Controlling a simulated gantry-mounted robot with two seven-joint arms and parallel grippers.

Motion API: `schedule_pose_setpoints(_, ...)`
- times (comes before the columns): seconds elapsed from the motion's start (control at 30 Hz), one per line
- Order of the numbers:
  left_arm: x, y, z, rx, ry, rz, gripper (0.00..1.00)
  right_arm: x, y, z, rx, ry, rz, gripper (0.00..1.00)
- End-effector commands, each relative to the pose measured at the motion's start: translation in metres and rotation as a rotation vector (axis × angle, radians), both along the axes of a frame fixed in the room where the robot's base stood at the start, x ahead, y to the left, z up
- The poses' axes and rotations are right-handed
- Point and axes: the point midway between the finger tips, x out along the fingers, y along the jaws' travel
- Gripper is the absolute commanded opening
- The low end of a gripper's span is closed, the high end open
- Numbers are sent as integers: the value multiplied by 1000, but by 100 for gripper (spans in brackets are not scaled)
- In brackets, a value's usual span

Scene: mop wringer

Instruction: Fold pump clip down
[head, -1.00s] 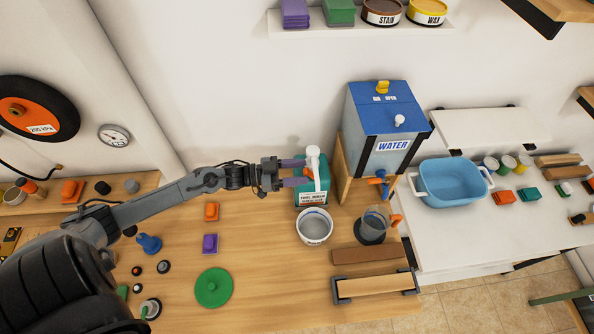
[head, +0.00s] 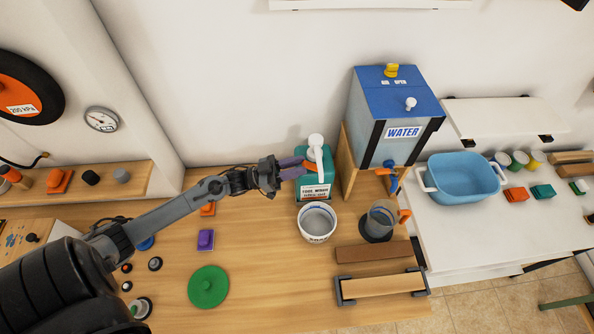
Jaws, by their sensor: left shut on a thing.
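The green tool wash bottle (head: 315,187) stands on the wooden bench against the wall. Its white pump (head: 316,150) rises from the top, with the spout toward the bench front. My left gripper (head: 294,170) reaches in from the left, just left of the pump. Its purple fingers are shut on a small orange piece (head: 292,173), which looks like the pump clip. The fingers partly hide this clip, and I cannot tell its exact angle. My right gripper is not in view.
A white bucket (head: 317,222) stands directly before the bottle. The blue water tank (head: 394,120) on its wooden stand rises close to the right. A clear jug (head: 381,219) stands below its tap. The bench left of the bucket has free room around a green disc (head: 208,286).

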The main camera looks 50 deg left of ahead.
Motion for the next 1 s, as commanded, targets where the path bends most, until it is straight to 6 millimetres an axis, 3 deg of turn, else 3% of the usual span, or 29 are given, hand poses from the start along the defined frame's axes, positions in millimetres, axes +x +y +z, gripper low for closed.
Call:
schedule_pose_setpoints(0.4,-1,0,-1,-19,-24,0,0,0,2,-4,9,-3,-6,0)
schedule_pose_setpoints(0.43,-1,0,-1,-19,-24,0,32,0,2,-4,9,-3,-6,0)
schedule_pose_setpoints(0.57,-1,0,-1,-19,-24,0,52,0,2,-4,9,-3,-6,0)
schedule_pose_setpoints(1.0,-6,5,-6,-18,-20,1,53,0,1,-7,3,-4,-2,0)
